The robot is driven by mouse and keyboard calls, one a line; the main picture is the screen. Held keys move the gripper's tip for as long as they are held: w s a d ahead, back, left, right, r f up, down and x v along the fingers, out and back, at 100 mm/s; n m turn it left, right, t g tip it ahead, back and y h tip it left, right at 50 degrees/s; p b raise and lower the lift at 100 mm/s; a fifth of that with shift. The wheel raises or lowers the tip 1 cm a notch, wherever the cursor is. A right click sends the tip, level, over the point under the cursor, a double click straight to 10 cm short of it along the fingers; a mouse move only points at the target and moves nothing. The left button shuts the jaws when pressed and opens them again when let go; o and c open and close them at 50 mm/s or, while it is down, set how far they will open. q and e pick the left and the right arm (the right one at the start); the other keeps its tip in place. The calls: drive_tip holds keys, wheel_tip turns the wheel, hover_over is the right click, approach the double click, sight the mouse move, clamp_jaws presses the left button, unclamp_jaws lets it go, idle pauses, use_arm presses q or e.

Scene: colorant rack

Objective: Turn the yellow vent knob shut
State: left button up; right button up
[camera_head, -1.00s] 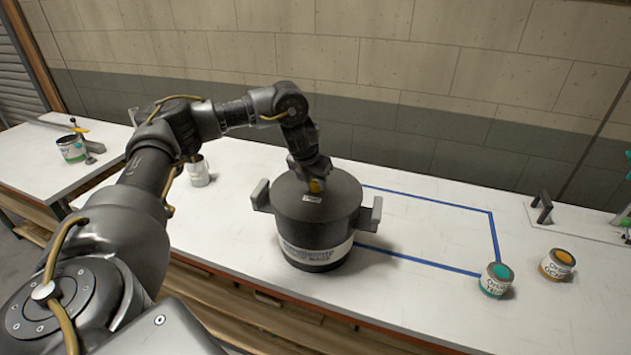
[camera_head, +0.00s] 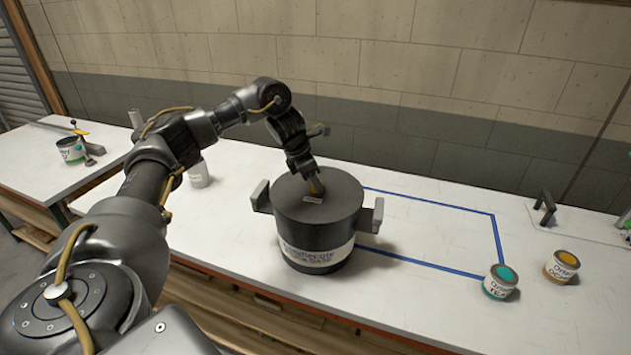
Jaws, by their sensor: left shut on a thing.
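My left gripper (camera_head: 315,188) reaches down onto the pot's lid from above and is shut on the knob. How far the knob is turned cannot be told. My right gripper is not in view.
A blue tape outline (camera_head: 440,203) lies right of the pot, its inside clear. Teal (camera_head: 500,283) and orange (camera_head: 561,267) paint cans stand further right. A white container (camera_head: 199,173) stands behind my left arm. An open can (camera_head: 71,150) is on the left table.

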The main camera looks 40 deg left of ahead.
use_arm(q)
drive_tip(key=shift+r+m+h+p, duration=0.1)
drive_tip(key=shift+m+h+p, duration=0.3)
drive_tip(key=shift+m, duration=0.5)
drive_tip(key=m+g+p, duration=0.1)
drive_tip(key=m, duration=0.1)
drive_tip(key=shift+w+a+r+m+h+p, duration=0.1)
drive_tip(key=shift+m+h+p, duration=0.2)
drive_tip(key=shift+p, duration=0.1)
drive_tip(key=m+g+p, duration=0.1)
drive_tip(key=m+p, duration=0.1)
drive_tip(key=m, duration=0.1)
drive_tip(key=shift+w+m+p, duration=0.1)
drive_tip(key=shift+m+p, duration=0.2)
drive_tip(key=shift+p, duration=0.1)
drive_tip(key=shift+m+g+h+p, duration=0.35)
drive_tip(key=shift+m+g+h, duration=0.05)
drive_tip(key=shift+m, duration=0.1)
drive_tip(key=shift+f, duration=0.2)
drive_tip(key=o, duration=1)
drive_tip(key=shift+a+r, duration=0.1)
drive_tip(key=v, duration=1)
drive_tip(key=shift+r, duration=0.3)
